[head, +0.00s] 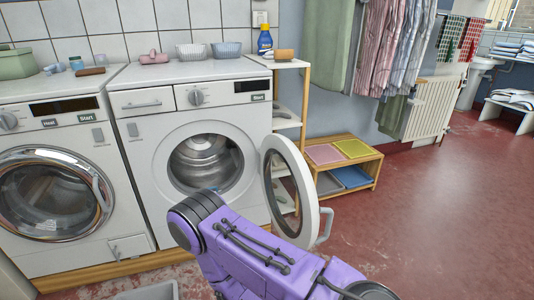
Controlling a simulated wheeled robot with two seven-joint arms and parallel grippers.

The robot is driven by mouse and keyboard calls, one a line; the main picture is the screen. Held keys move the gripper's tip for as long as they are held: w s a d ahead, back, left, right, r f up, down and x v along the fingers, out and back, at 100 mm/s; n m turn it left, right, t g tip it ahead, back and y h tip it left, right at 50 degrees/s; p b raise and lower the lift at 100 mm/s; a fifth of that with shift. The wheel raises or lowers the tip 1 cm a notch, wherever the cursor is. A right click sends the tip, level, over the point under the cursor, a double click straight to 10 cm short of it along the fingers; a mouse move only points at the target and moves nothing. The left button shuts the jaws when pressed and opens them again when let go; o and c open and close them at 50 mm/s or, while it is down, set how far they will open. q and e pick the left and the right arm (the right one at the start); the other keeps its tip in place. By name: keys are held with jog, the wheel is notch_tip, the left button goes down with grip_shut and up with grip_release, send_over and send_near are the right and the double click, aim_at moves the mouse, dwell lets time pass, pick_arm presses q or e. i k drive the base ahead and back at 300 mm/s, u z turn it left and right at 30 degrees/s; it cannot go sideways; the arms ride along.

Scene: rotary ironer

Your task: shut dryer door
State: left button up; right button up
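The white machine (150,122) in the middle has its round door (309,205) swung wide open to the right, showing the drum (206,163) inside. A light handle (325,227) sticks out from the door's right edge. The machine on the left (80,120) has its round door (54,194) closed. One of my purple arms (262,256) crosses the bottom middle, in front of the open machine and overlapping the door's lower left in the picture. I cannot tell if it touches the door. Neither gripper shows in the view.
A narrow shelf (279,64) and a low wooden rack (347,146) with coloured trays stand right of the machine, behind the door. A grey bin (146,292) sits at the bottom edge. The red floor (440,215) at right is clear. Shirts (385,45) hang behind.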

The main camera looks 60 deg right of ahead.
aim_at(307, 234)
jog(key=u, duration=1.75)
jog(key=k, duration=1.7)
jog(key=z, duration=3.45)
jog(key=i, duration=0.35)
jog(key=u, duration=1.05)
